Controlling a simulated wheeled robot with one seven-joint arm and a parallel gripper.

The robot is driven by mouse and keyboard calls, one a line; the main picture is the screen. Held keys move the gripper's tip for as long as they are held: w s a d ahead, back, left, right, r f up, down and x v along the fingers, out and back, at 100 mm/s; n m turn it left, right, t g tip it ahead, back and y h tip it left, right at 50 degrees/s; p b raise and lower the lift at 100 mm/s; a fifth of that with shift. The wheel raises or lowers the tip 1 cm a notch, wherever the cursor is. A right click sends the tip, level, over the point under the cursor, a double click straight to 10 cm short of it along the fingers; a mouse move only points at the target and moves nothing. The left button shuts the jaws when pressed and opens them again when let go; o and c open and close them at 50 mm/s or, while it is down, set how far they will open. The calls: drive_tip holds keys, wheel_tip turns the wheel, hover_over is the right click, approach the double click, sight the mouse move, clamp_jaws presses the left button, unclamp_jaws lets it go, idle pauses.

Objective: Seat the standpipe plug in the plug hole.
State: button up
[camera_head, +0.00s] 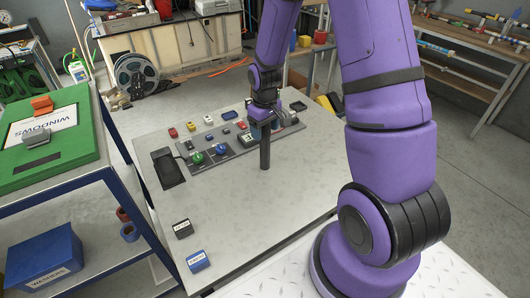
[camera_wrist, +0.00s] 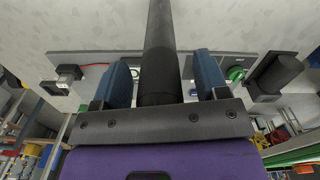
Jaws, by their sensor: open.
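A dark upright cylinder (camera_head: 265,153), which I take to be the standpipe plug, stands at the front edge of the control panel, under my gripper (camera_head: 264,112). In the wrist view the dark cylinder (camera_wrist: 160,50) rises between the two blue fingers of my gripper (camera_wrist: 163,82). A gap shows on each side of it, so the fingers are open and around or just behind it. I cannot make out the plug hole in either view.
The grey panel (camera_head: 222,150) carries several coloured buttons, including a green one (camera_head: 197,158). A black block (camera_head: 168,168) lies at its left end. Two small labelled blocks, black (camera_head: 183,229) and blue (camera_head: 198,261), sit at the table's front left. The table (camera_head: 265,215) between is clear.

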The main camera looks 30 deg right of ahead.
clamp_jaws()
drive_tip(key=shift+r, duration=0.15)
